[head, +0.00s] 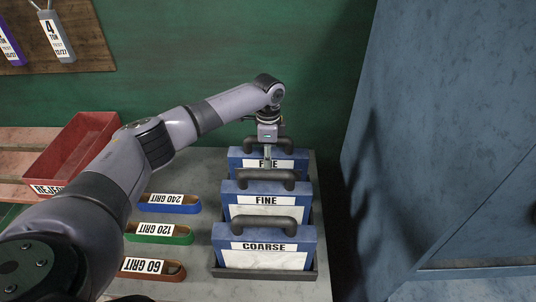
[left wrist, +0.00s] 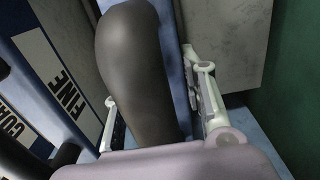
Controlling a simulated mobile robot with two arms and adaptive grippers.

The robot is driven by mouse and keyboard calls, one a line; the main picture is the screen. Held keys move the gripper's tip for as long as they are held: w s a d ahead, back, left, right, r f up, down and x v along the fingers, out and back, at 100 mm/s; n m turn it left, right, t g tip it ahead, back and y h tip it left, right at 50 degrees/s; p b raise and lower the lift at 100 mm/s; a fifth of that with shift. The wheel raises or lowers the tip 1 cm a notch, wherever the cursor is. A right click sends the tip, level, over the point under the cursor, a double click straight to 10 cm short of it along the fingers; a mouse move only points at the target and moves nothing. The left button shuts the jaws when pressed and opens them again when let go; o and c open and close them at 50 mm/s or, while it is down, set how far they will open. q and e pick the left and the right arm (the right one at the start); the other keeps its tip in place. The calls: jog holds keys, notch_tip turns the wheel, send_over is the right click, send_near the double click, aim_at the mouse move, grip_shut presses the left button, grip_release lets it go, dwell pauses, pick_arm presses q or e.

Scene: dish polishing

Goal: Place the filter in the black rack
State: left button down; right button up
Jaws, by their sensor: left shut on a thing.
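The black rack (head: 264,273) stands on the grey bench. A blue filter marked COARSE (head: 264,247) stands upright in its front slot. A filter marked FINE (head: 266,200) stands behind it. A third blue filter (head: 235,163), also marked FINE, is upright at the back, in line with the others; its lower part is hidden, so I cannot tell whether it is fully seated. My left gripper (head: 267,160) is shut on this back filter at its dark handle. In the left wrist view the handle (left wrist: 135,70) fills the space between the fingers. My right gripper is out of view.
Left of the rack lie sanding belts marked 240 GRIT (head: 169,204), 120 GRIT (head: 160,234) and 60 GRIT (head: 152,270). A red reject bin (head: 88,140) is further left. A green wall is close behind, and a blue-grey panel (head: 430,150) stands at the right.

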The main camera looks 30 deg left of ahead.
pick_arm(q)
jog(key=c, duration=1)
grip_release()
jog(key=shift+r, duration=0.1)
notch_tip(320, 180, up, 12)
jog(key=shift+r+b, duration=0.1)
jog(key=shift+b, duration=1)
